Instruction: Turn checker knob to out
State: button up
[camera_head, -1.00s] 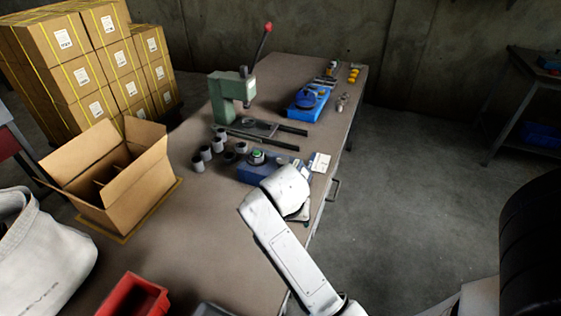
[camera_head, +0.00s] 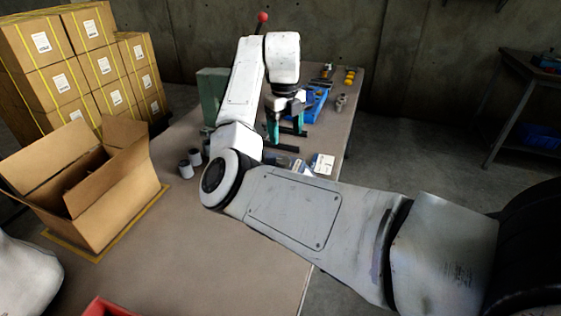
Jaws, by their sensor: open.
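My gripper (camera_head: 286,132) points down over the far part of the workbench, its two greenish fingers apart with nothing seen between them. A blue box (camera_head: 286,164) on the bench, possibly the checker, shows only as a sliver beyond my arm, left of a white card (camera_head: 323,164). Its knob is hidden behind my arm. A second blue device (camera_head: 316,103) stands farther back, partly covered by my gripper. I cannot tell which of the two is the checker, nor read a knob setting.
The green press (camera_head: 211,90), with a red-tipped lever (camera_head: 262,17), is partly hidden by my arm. Grey cylinders (camera_head: 190,164) stand left of my elbow. An open carton (camera_head: 92,185) is on the left. Small yellow parts (camera_head: 350,77) lie at the back.

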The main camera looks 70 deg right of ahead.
aim_at(283, 159)
jog(key=shift+m, duration=0.7)
jog(key=f, duration=0.9)
jog(key=shift+w+d+f, duration=0.2)
jog(key=shift+w+f, duration=0.2)
jog(key=shift+r, duration=0.1)
jog(key=c, duration=1)
